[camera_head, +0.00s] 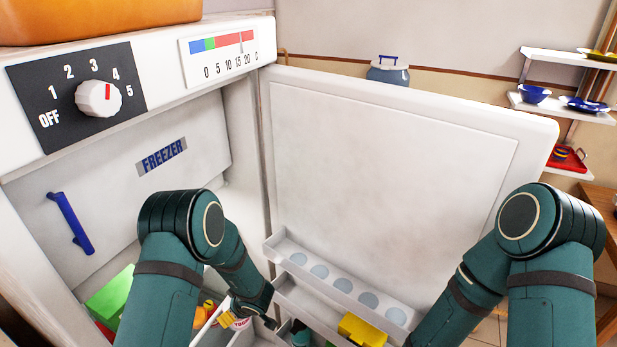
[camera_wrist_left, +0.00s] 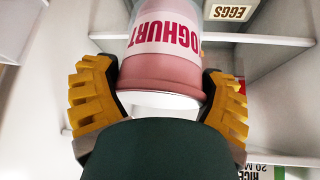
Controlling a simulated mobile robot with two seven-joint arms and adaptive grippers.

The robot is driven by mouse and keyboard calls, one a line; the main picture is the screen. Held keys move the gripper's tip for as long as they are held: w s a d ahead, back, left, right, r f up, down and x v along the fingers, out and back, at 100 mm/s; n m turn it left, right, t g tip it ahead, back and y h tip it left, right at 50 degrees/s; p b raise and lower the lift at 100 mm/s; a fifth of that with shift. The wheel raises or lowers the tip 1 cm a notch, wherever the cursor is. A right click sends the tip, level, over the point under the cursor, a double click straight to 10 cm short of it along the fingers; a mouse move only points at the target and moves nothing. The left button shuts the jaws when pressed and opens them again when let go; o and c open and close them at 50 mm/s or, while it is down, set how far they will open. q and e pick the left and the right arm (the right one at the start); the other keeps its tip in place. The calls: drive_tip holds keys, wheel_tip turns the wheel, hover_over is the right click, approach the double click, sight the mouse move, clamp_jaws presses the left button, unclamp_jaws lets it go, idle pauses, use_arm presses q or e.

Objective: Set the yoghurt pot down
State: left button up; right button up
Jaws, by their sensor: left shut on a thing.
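The yoghurt pot (camera_wrist_left: 165,72) is pink and white with a "YOGHURT" label, and sits between the two yellow-padded fingers of my left gripper (camera_wrist_left: 160,88) in the left wrist view. The gripper is shut on its sides. In the head view a small part of the pot (camera_head: 238,321) shows at the bottom, beside my left wrist, inside the open fridge. Its base and what lies directly under it are hard to make out.
The fridge door (camera_head: 390,150) stands open, with an egg rack (camera_head: 340,283) and a yellow box (camera_head: 362,330) in its shelves. A green box (camera_head: 110,303) is at the lower left inside. White shelf edges (camera_wrist_left: 262,39) and an eggs carton (camera_wrist_left: 230,10) are close to the left gripper.

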use_arm(q)
drive_tip(key=r+m, duration=0.1)
drive_tip(key=r, duration=0.3)
drive_tip(key=r+m+t+h, duration=0.1)
drive_tip(key=r+m, duration=0.1)
drive_tip(key=r, duration=0.1)
drive_tip(key=s+d+r+m+t+h, duration=0.1)
drive_tip(key=r+m, duration=0.1)
drive_tip(key=r, duration=0.2)
drive_tip(key=shift+d+r, duration=0.1)
drive_tip(key=shift+r, duration=0.2)
drive_tip(key=s+d+r+m+h, duration=0.2)
drive_tip(key=s+r+m+h, duration=0.1)
drive_tip(key=s+r+m, duration=0.2)
drive_tip(key=shift+s+d+r+m, duration=0.15)
drive_tip(key=shift+s+r+m, duration=0.15)
drive_tip(key=shift+s+r, duration=0.95)
drive_tip(key=shift+w+r, duration=0.1)
drive_tip(key=shift+w, duration=0.1)
drive_tip(key=shift+s, duration=0.1)
